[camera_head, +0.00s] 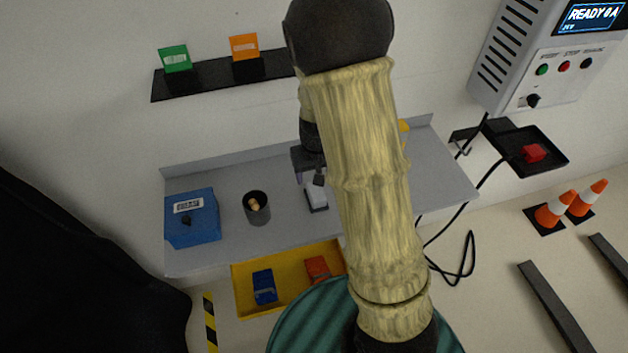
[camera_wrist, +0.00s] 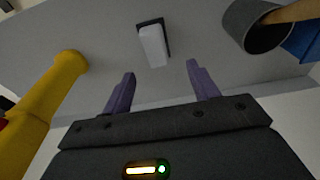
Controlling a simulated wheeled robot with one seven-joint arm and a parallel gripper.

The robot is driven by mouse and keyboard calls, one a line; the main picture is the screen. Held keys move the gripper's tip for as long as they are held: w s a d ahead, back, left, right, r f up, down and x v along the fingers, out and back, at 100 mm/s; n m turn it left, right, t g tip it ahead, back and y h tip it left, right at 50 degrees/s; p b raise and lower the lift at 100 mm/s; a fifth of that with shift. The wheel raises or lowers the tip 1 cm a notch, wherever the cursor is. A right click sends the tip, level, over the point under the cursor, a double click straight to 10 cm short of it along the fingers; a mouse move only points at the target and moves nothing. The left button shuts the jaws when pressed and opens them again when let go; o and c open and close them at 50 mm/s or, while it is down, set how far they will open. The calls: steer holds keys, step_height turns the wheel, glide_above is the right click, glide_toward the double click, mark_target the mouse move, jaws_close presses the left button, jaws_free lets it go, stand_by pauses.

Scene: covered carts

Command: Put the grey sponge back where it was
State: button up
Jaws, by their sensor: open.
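A light grey block (camera_head: 316,196) with a dark edge or base, which looks like the grey sponge, is on the grey shelf (camera_head: 228,236) near its middle. It also shows in the wrist view (camera_wrist: 153,46), just beyond the fingertips and roughly centred between them. My gripper (camera_head: 311,178) is over the shelf beside the block, partly hidden by my arm. In the wrist view its two purple fingers (camera_wrist: 160,69) are spread apart with nothing between them. I cannot tell whether the dark part is a separate holder.
A dark cup (camera_head: 257,209) with a wooden-ended thing in it and a blue box (camera_head: 192,218) stand left of the block. A yellow tray (camera_head: 244,296) is below the shelf's front. A yellow rod-like thing (camera_wrist: 52,92) is close beside the fingers in the wrist view.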

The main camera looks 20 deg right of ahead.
steer(key=shift+r, duration=0.55)
steer(key=s+r, duration=0.7)
steer(key=s, duration=0.5)
steer(key=shift+s+r+t, duration=0.3)
steer(key=shift+r+t, duration=0.1)
steer(key=shift+w, duration=0.1)
steer(key=shift+a, duration=0.1)
stand_by(0.4)
